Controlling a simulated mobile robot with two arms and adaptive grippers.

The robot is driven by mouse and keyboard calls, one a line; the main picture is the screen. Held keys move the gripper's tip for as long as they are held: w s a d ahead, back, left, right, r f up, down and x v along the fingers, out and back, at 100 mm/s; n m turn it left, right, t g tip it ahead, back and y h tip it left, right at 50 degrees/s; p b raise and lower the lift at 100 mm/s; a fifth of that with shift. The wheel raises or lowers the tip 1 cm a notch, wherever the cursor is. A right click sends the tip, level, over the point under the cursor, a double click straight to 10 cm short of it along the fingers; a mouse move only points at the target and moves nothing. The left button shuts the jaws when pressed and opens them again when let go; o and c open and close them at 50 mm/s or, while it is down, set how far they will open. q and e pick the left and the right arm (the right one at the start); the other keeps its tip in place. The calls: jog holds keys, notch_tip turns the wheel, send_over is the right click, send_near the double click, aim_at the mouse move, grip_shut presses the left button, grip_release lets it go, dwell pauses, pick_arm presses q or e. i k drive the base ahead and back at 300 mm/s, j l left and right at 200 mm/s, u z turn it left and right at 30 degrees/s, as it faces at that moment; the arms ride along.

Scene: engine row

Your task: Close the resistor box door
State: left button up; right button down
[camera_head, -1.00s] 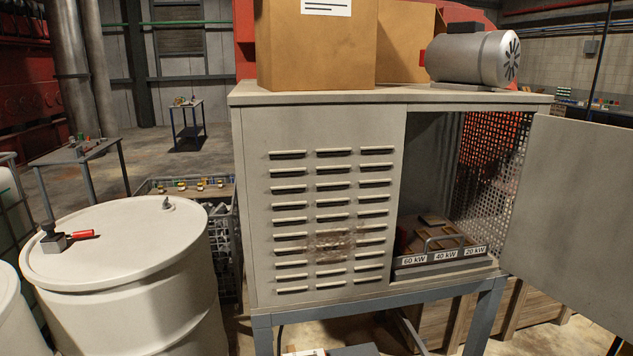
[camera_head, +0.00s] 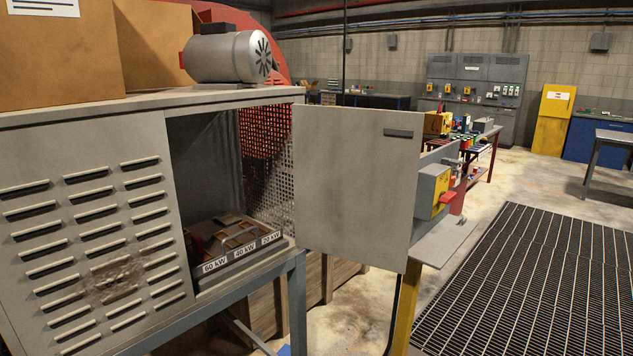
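The resistor box (camera_head: 90,215) is a grey metal cabinet on a blue-grey stand at the left, with a louvred front panel. Its door (camera_head: 355,180) is a flat grey panel, hinged at the right edge of the opening and swung wide open to the right. A dark slot-like handle (camera_head: 398,133) sits near the door's upper right corner. Inside the opening, a unit labelled 60 kW, 40 kW and 20 kW (camera_head: 240,250) rests on the cabinet floor. Neither of my grippers is in view.
A grey motor (camera_head: 228,58) and cardboard boxes (camera_head: 60,60) stand on the cabinet top. Behind the door are a yellow post with a grey box (camera_head: 432,190) and a red bench (camera_head: 480,160). A floor grating (camera_head: 545,275) lies at the right, clear of objects.

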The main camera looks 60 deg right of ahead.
aim_at(355, 183)
jog(key=l+u, duration=0.15)
jog(key=l, duration=0.3)
jog(key=k+l+u, duration=0.15)
jog(key=l, duration=0.3)
jog(key=l+u, duration=0.15)
jog(key=l, duration=0.3)
jog(key=k+l+u, duration=0.15)
jog(key=l, duration=0.3)
jog(key=k+l, duration=0.1)
jog(key=l, duration=0.3)
jog(key=k+l, duration=0.15)
jog(key=l, duration=0.25)
jog(key=k+l, duration=0.1)
jog(key=l, duration=0.35)
jog(key=k+l+u, duration=0.1)
jog(key=l, duration=0.3)
jog(key=k+l, duration=0.15)
jog(key=l, duration=0.25)
jog(key=k+l, duration=0.15)
jog(key=l, duration=0.25)
jog(key=k+l, duration=0.1)
jog(key=l, duration=0.3)
